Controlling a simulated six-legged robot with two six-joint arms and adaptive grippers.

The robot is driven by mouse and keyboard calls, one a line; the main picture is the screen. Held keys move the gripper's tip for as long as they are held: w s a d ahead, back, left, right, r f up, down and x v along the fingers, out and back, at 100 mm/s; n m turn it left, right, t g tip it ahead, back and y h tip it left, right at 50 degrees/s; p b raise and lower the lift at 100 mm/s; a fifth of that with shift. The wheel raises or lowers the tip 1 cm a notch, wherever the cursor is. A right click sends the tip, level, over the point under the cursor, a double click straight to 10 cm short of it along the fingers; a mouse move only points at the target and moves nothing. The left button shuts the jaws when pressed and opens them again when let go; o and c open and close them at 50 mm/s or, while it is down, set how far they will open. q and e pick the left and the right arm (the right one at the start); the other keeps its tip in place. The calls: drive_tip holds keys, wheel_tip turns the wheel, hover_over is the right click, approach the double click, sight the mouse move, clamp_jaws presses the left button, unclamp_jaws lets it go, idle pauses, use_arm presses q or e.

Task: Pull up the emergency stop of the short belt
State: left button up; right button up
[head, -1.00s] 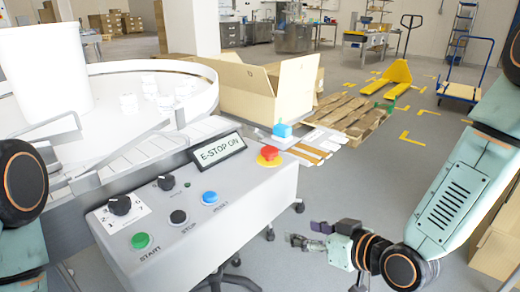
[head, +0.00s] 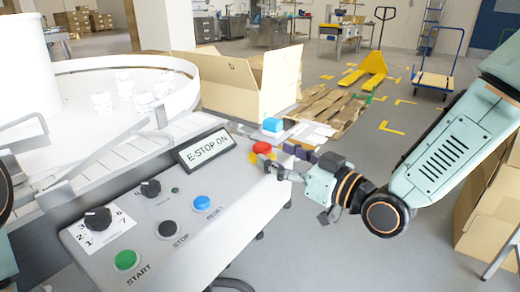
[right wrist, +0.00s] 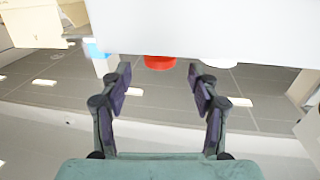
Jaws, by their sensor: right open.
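The emergency stop is a red mushroom button (head: 262,147) on a yellow base at the far right corner of the grey control panel (head: 140,205). The panel's display (head: 205,148) reads "E-STOP ON". My right gripper (head: 283,161) is open and empty, just right of the button, its fingers pointing left towards it. In the right wrist view, the red button (right wrist: 160,62) shows ahead, in line with the gap between the two spread fingers (right wrist: 160,78). It looks apart from both fingertips. My left gripper is not in view.
The panel also carries a green start button (head: 126,260), a black stop button (head: 168,229), a blue reset button (head: 202,202) and two black knobs. A blue-topped block (head: 273,126) stands just behind the emergency stop. A cardboard box (head: 245,85) is farther back.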

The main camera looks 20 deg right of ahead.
sight(269, 152)
drive_tip(key=shift+w+a+f, duration=0.1)
drive_tip(key=shift+w+a, duration=0.3)
drive_tip(key=shift+w, duration=0.05)
drive_tip(key=shift+b+x, duration=0.5)
drive_tip(key=shift+x, duration=1.7)
drive_tip(key=shift+d, duration=0.1)
drive_tip(key=shift+c, duration=0.2)
drive_tip(key=shift+w, duration=0.1)
drive_tip(key=shift+c, duration=0.8)
clamp_jaws()
